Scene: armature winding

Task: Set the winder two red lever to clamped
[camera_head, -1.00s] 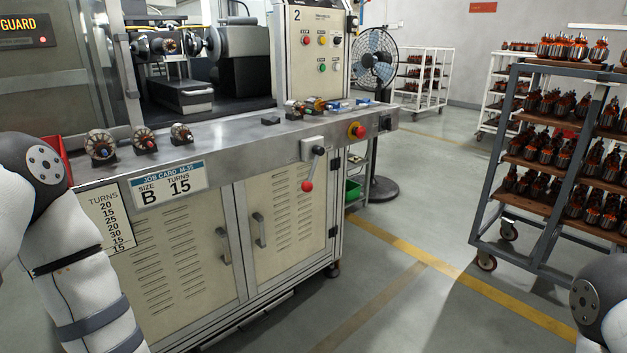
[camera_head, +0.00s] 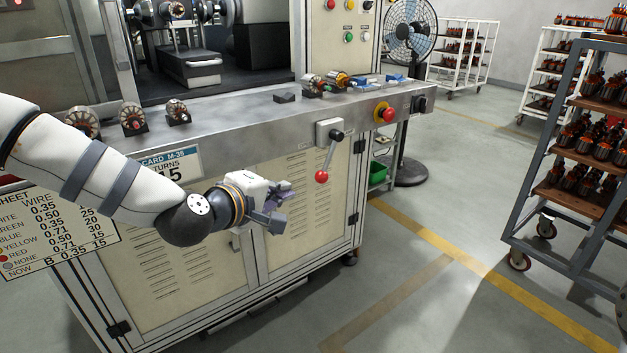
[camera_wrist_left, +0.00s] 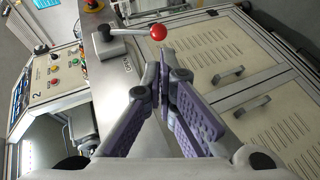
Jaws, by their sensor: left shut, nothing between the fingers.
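The red-ball lever (camera_head: 321,176) hangs from a pale box on the front edge of the winder bench. Its arm slopes down and a little left from a dark pivot. My left gripper (camera_head: 284,204) is in front of the cabinet doors, to the left of the ball and slightly lower, apart from it. In the left wrist view its fingers (camera_wrist_left: 163,62) are shut and empty, and the red ball (camera_wrist_left: 158,32) shows just beyond their tips. My right gripper is not in view.
A red emergency button (camera_head: 388,115) sits right of the lever. Armatures (camera_head: 133,118) stand on the bench top (camera_head: 235,110). My left arm covers part of the job card (camera_head: 185,165). The cabinet handle (camera_wrist_left: 228,76) shows below. A rack (camera_head: 540,190) stands at right, with free floor between.

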